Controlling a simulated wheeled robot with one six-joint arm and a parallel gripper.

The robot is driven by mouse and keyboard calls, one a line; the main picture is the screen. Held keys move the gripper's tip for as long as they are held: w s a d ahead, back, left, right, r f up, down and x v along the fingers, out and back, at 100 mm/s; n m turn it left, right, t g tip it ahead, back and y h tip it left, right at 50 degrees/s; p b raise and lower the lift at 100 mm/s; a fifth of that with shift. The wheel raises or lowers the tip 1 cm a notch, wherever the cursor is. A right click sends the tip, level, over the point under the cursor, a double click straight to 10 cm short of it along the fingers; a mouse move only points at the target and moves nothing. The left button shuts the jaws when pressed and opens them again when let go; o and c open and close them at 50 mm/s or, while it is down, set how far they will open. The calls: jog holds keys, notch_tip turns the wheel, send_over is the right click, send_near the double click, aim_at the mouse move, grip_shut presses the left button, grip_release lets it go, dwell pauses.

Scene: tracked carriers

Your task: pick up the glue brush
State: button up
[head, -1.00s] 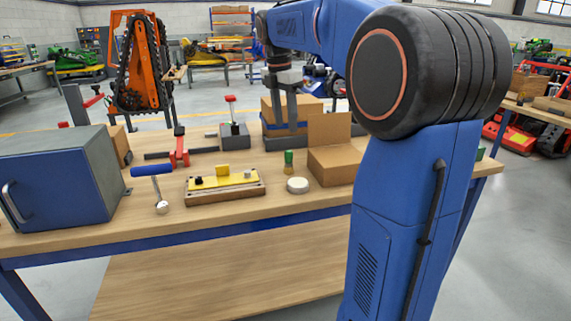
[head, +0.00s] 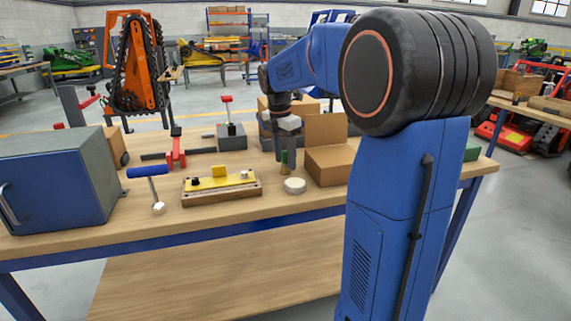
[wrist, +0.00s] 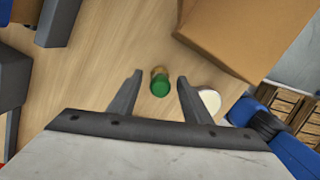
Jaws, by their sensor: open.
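A small upright piece with a green top and a tan lower part, apparently the glue brush (wrist: 160,86), stands on the workbench. In the head view the green piece (head: 284,157) is partly hidden by my gripper (head: 286,147). In the wrist view my gripper (wrist: 160,79) is open, with one finger on each side of the green top and a gap on both sides. I cannot tell how far the fingertips are above the bench.
A white round disc (head: 294,186) lies close by. An open cardboard box (head: 328,166) stands to the right. A yellow-topped fixture (head: 222,188), a blue-handled tool (head: 152,180) and a red clamp (head: 177,155) lie left. A grey-blue cabinet (head: 55,170) stands at the left end.

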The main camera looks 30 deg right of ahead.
jog(key=shift+d+f, duration=0.1)
jog(key=shift+f, duration=0.6)
jog(key=shift+c, duration=0.5)
grip_shut()
